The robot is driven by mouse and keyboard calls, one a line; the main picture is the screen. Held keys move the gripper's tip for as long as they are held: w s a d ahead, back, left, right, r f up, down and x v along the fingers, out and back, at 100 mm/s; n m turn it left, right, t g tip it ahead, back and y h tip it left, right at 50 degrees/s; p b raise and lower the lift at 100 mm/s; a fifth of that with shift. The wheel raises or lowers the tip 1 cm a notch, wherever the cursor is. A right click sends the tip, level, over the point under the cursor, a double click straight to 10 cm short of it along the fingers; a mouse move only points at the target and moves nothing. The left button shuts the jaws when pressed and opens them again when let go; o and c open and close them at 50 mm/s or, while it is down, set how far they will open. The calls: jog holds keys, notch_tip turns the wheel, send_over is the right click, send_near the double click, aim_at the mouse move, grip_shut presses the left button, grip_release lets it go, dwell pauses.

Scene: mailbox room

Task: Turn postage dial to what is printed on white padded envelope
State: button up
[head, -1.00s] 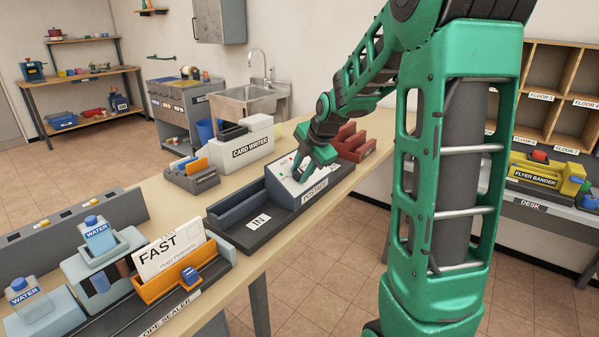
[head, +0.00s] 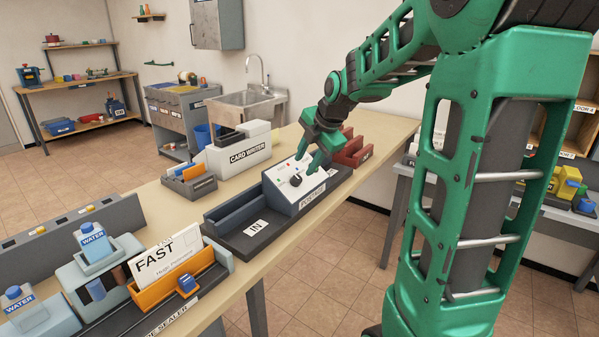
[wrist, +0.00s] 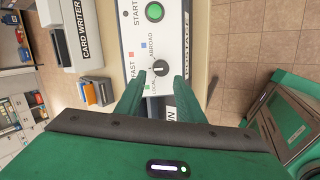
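The postage machine (head: 312,196) stands on the wooden counter, with a sloped white panel. Its black round dial (head: 295,180) shows on that panel, and in the wrist view the dial (wrist: 160,68) has a pale pointer line. Labels FAST, ABROAD and one that seems to read LOCAL sit around it with small coloured marks. I cannot tell which mark the pointer faces. A white envelope printed FAST (head: 165,258) stands in an orange holder at the front left.
A green START button (wrist: 155,12) is on the panel. An IN tray (head: 240,238) adjoins the machine. The card writer (head: 245,152) stands behind it and red trays (head: 353,152) to the right. Water bottles (head: 94,243) stand at the left. Open floor lies right of the counter.

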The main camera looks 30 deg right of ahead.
jog(key=v, duration=0.3)
jog(key=shift+s+r, duration=0.1)
jog(key=shift+r, duration=0.05)
dwell(0.5)
jog(key=s+a+f+m+g, duration=0.1)
jog(key=s+f+m+g, duration=0.1)
jog(key=s+m, duration=0.6)
jog(key=s+a+f+m+g, duration=0.2)
jog(key=s+f+m, duration=0.3)
jog(key=s+m, duration=0.4)
jog(key=s+a+f+m+g, duration=0.2)
jog(key=s+m, duration=0.6)
jog(key=s, duration=0.6)
jog(key=shift+s+f+m, duration=0.25)
jog(key=shift+f+m, duration=0.05)
jog(key=shift+f, duration=0.55)
jog(key=shift+w+f, duration=0.25)
jog(key=shift+w, duration=0.4)
